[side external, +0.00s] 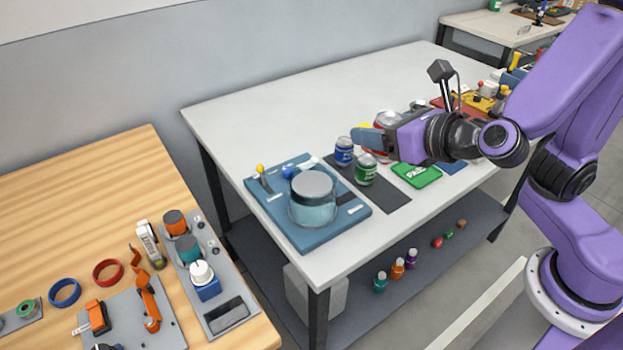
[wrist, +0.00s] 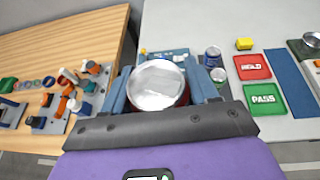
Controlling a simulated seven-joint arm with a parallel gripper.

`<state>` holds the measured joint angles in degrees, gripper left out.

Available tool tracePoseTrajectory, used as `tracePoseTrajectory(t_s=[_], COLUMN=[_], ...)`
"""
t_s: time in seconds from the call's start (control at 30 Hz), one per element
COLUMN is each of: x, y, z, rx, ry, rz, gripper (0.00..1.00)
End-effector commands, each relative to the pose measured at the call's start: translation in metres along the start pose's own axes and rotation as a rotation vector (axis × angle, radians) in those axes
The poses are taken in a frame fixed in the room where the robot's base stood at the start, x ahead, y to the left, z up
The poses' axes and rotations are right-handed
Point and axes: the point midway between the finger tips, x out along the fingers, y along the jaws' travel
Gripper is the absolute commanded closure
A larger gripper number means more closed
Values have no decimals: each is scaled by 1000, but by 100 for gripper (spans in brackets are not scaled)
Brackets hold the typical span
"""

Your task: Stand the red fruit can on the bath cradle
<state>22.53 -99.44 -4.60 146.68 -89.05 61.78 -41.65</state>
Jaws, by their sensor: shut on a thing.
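The red fruit can (wrist: 157,86) shows its silver lid large in the wrist view, between my two gripper fingers, with red at its lower edge. My gripper (side external: 372,139) is shut on it; in the side view the can (side external: 386,120) is partly hidden behind the fingers. It is held above the white table. The bath (side external: 313,203) is a clear round vessel with a grey round top inside, on a blue board (side external: 304,240), to the left of my gripper in the side view. I take that grey round top (side external: 312,184) as the cradle. The can hides most of the board (wrist: 178,54) in the wrist view.
A blue can (side external: 344,151) and a green can (side external: 366,169) stand on a dark mat (side external: 391,196) between the bath and my gripper. A small yellow-topped post (side external: 261,171) rises at the board's back left. A green PASS plate (side external: 416,174) lies to the right.

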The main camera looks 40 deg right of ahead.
Motion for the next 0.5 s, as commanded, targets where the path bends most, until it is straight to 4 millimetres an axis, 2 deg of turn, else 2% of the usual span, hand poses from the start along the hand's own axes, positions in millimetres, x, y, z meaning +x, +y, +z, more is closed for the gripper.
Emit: tracePoseTrajectory(t_s=[0.5], x=[48], y=[14], z=[-2], rx=[-3], ry=[1], rz=[0], gripper=[77])
